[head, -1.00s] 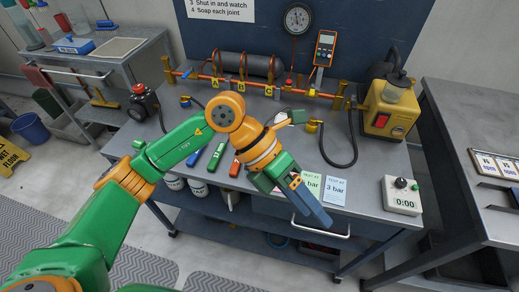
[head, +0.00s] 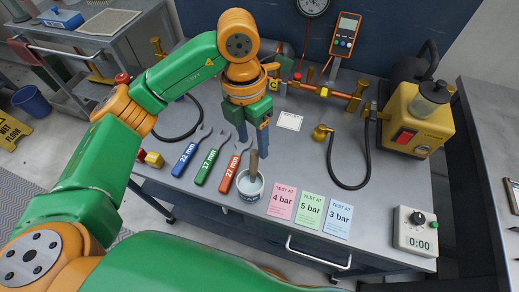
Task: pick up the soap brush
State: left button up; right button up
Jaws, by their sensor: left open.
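The soap brush (head: 254,165) stands in a small pale pot (head: 250,189) at the front edge of the bench. Its brown handle sticks up, and its lower end is hidden in the pot. My left gripper (head: 254,147) is open, pointing down at the top of the handle. One fingertip shows to the right of the handle and the other to the left and higher in the picture. I cannot tell whether the handle top is between the fingers or touching them. My right gripper is not in view.
Blue, green and red wrenches (head: 211,157) lie left of the pot. Pink, green and blue test cards (head: 310,210) lie to its right. A black hose (head: 333,170), a yellow pump (head: 417,122) and a timer (head: 414,231) stand further right. A pipe rig runs behind.

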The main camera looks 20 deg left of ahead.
aim_at(252, 155)
pick_arm(q)
jog(key=f, duration=0.1)
jog(key=s+f+p, duration=0.1)
jog(key=f+p, duration=0.1)
jog(key=shift+s+d+f, duration=0.2)
jog(key=shift+s+f, duration=0.15)
jog(key=shift+s, duration=0.05)
notch_tip(252, 155, down, 3)
jog(key=shift+w+d+r, duration=0.1)
jog(key=shift+r, duration=0.1)
jog(key=shift+f, duration=0.15)
grip_shut()
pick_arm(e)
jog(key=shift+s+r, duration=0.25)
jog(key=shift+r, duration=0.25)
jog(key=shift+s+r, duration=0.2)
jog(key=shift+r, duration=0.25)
